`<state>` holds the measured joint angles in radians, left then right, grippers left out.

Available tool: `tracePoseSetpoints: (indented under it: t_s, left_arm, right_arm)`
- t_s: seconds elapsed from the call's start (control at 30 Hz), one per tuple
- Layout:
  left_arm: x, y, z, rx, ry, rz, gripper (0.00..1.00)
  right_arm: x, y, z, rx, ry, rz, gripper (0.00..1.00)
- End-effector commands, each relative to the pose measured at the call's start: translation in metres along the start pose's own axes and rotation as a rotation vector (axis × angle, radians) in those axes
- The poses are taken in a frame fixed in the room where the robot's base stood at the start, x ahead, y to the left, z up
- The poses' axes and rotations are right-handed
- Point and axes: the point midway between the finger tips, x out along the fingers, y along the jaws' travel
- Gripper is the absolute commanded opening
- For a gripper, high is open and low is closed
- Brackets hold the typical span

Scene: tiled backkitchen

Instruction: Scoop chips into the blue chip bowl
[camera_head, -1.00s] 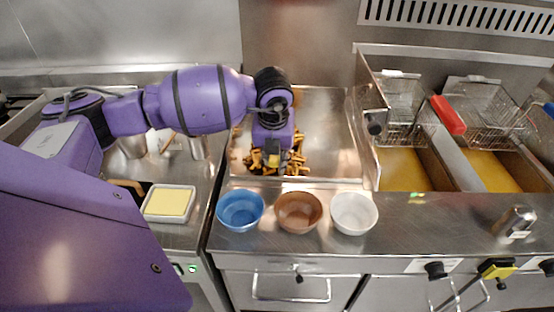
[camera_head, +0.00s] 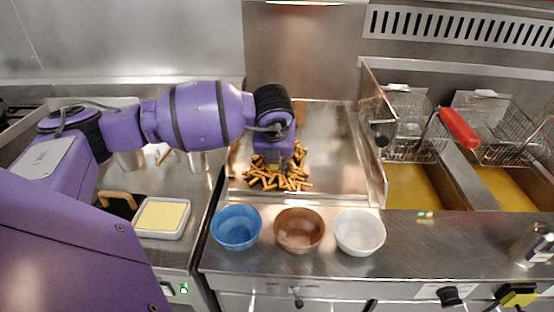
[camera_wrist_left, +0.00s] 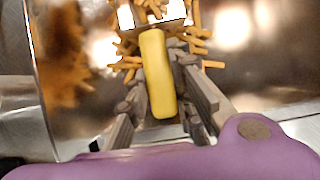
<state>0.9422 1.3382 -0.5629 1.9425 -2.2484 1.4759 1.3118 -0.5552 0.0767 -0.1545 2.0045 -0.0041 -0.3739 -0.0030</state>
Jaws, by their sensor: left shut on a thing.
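The blue chip bowl (camera_head: 236,228) stands at the left of a row of three bowls on the steel counter and looks empty. A pile of chips (camera_head: 290,181) lies in the steel tray behind the bowls. My left gripper (camera_head: 273,158) is over the back of the pile. In the left wrist view it (camera_wrist_left: 160,95) is shut on the yellow handle (camera_wrist_left: 158,75) of a scoop. The scoop's metal end (camera_wrist_left: 150,12) shows partly among chips at the top; whether it carries any, I cannot tell. My right gripper is not in view.
A brown bowl (camera_head: 299,231) and a white bowl (camera_head: 359,233) stand right of the blue one. Fryer baskets (camera_head: 410,130) over yellow oil are at the right. A pale tray with a yellow block (camera_head: 162,216) is at the left.

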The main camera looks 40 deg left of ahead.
Motion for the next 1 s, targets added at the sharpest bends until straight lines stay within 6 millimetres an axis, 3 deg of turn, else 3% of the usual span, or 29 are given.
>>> tracePoseSetpoints:
  t_s: [0.03,0.3,0.6,1.0]
  left_arm:
    - [-0.013,-0.001,0.009,-0.004,-0.016,-0.006,0.0]
    - [-0.039,-0.001,0.015,-0.004,-0.028,-0.006,0.0]
    - [-0.068,0.0,0.022,-0.005,-0.043,-0.006,0.0]
    - [-0.089,0.0,0.026,-0.004,-0.053,-0.004,0.0]
  right_arm:
    - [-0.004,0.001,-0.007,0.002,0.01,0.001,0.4]
    - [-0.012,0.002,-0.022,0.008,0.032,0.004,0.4]
    - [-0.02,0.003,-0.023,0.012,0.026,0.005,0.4]
    - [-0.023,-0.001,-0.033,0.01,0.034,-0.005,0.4]
